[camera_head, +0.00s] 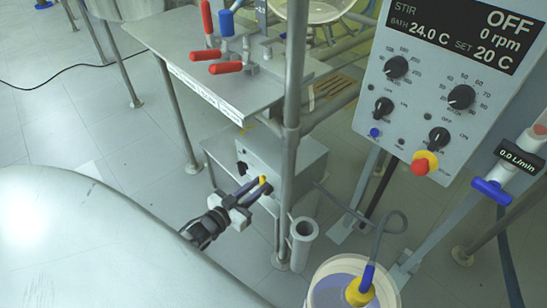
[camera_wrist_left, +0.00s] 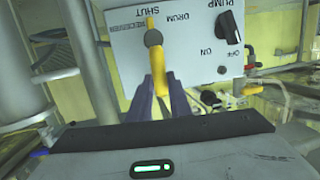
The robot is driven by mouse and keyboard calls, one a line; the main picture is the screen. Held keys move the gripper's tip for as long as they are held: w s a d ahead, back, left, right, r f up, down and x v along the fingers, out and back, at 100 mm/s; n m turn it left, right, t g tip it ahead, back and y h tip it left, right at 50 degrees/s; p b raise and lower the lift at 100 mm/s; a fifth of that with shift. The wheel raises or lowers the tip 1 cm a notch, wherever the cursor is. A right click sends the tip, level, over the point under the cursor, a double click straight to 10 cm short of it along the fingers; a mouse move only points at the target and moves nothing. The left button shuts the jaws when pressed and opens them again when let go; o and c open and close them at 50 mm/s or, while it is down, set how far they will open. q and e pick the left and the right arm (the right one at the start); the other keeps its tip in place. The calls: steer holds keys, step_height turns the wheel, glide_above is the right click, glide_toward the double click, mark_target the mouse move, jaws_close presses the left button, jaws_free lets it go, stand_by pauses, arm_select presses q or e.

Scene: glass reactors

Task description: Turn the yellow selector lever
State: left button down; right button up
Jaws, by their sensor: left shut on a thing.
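The yellow selector lever (camera_wrist_left: 160,66) is on a pale grey panel (camera_wrist_left: 205,55) marked SHUT, DRUM and what looks like RECEIVER; the text is upside down in the left wrist view. My left gripper (camera_wrist_left: 162,92) is shut on the lever, with one dark finger on each side of it. In the head view the lever's yellow end (camera_head: 263,180) shows between the fingertips of my left gripper (camera_head: 254,190), at the front of the grey box. The lever's pivot is hidden there. My right gripper is not in view.
A black PUMP knob (camera_wrist_left: 231,25) is beside the lever on the panel. A steel post (camera_head: 290,120) stands just right of the gripper.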

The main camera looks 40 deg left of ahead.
arm_select(q)
steer(key=shift+a, duration=0.15)
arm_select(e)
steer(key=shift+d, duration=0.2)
arm_select(q)
steer(key=c, duration=1.6)
jaws_free()
steer(key=shift+c, duration=0.2)
steer(key=s+r+p, duration=0.1)
steer(key=s+p, duration=0.1)
steer(key=s, duration=0.8)
steer(key=shift+s+r+p, duration=0.15)
steer(key=shift+r+p, duration=0.15)
steer(key=shift+p, duration=0.1)
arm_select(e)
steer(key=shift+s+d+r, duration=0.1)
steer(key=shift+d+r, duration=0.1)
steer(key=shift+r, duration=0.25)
arm_select(q)
steer(key=shift+a, duration=0.1)
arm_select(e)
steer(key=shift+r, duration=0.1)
